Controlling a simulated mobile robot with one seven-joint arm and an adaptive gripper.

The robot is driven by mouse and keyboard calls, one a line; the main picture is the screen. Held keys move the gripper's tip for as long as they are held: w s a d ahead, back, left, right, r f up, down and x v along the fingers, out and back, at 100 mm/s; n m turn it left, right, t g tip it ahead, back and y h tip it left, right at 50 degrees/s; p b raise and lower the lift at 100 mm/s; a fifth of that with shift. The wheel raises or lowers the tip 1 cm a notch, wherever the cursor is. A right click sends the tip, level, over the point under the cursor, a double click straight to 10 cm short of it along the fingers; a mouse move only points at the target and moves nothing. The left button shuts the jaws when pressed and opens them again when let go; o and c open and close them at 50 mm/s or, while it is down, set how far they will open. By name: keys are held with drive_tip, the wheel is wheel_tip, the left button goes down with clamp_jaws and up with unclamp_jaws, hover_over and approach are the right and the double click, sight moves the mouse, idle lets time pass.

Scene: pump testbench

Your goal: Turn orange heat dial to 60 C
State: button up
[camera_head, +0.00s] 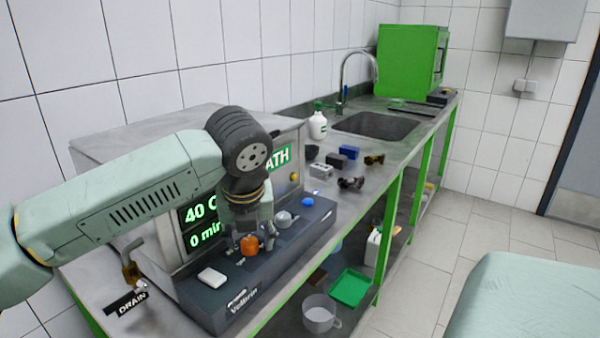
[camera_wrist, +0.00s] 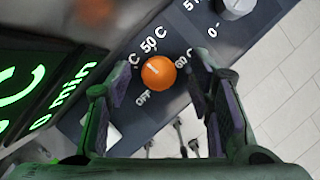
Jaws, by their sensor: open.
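The orange heat dial (camera_head: 249,245) sits on the dark sloping control panel of the bath unit. In the wrist view the dial (camera_wrist: 158,73) lies between my gripper's two fingers (camera_wrist: 162,70), with visible space on both sides. My gripper (camera_head: 252,238) is open and points down over the dial. Labels OFF, 50 C and 60 C are printed around the dial; another label is partly hidden by the left finger. A faint pale mark on the dial seems to point toward 50 C. The green display (camera_head: 201,222) reads 40 C and 0 min.
A grey knob (camera_head: 284,219) and a blue button (camera_head: 308,202) are beside the dial, and a white switch (camera_head: 212,277) is on its other side. A drain valve (camera_head: 130,272) stands at the left. Several small parts and a bottle (camera_head: 318,125) stand on the bench behind.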

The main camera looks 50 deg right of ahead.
sight(250, 282)
drive_tip(key=s+a+b, duration=0.3)
drive_tip(key=s+a, duration=0.5)
drive_tip(key=s, duration=0.1)
drive_tip(key=s+d+r+m+g+h, duration=0.2)
drive_tip(key=s+r+m+g+h, duration=0.4)
drive_tip(key=s+r, duration=0.4)
drive_tip(key=s+a+r+m+g+h, duration=0.1)
drive_tip(key=s+a+r+g+h, duration=0.1)
drive_tip(key=r, duration=0.4)
drive_tip(key=s+a+r+m+g+h, duration=0.1)
drive_tip(key=s+a+r+g+h, duration=0.2)
drive_tip(key=a+r+h, duration=0.2)
drive_tip(key=shift+a+r+g+p, duration=0.35)
drive_tip(key=shift+a+r, duration=0.15)
drive_tip(key=shift+r, duration=0.7)
drive_tip(key=shift+a+m, duration=0.1)
drive_tip(key=shift+m, duration=0.2)
